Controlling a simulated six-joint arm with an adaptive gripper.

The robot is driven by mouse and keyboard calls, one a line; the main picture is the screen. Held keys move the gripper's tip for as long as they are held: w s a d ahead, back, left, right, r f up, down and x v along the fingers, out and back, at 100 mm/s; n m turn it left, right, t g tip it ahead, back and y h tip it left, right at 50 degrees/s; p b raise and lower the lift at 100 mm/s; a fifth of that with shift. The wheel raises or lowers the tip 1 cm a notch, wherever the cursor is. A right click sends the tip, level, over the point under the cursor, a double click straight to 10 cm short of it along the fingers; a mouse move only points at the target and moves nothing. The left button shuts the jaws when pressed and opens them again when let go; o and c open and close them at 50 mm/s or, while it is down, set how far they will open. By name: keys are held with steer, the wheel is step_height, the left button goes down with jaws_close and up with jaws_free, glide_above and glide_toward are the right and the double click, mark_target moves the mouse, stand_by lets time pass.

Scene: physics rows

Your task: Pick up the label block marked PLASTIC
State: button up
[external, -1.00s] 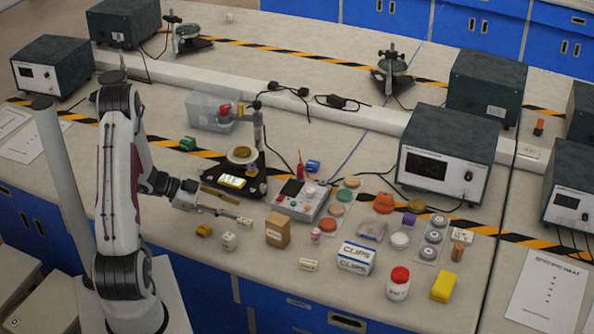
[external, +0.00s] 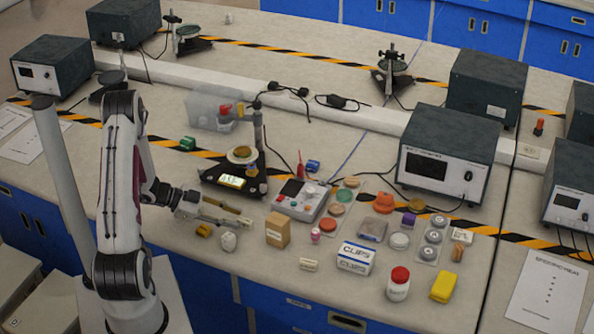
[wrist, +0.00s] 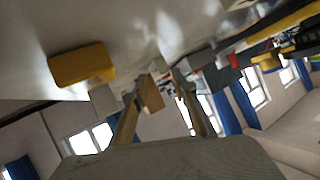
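I cannot read the word PLASTIC on any block. A small pale block with faint dark marks (external: 308,264) lies near the front of the bench, and a white card-like piece with dark marks (external: 460,234) lies further right. My gripper (external: 246,216) is low over the bench, left of the brown box (external: 277,230) and behind a small white lump (external: 229,242). In the wrist view my gripper (wrist: 160,102) shows two fingers apart with no object clearly held. The brown box (wrist: 152,95) appears beyond them.
A yellow block (external: 204,230) sits close below my gripper; a yellow block also shows in the wrist view (wrist: 82,65). The CLIPS box (external: 355,258), red-capped jar (external: 398,283) and control box (external: 301,199) stand to the right.

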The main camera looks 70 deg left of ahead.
mark_target(245, 223)
steer(key=shift+x, duration=1.45)
steer(key=shift+r, duration=0.1)
jaws_close()
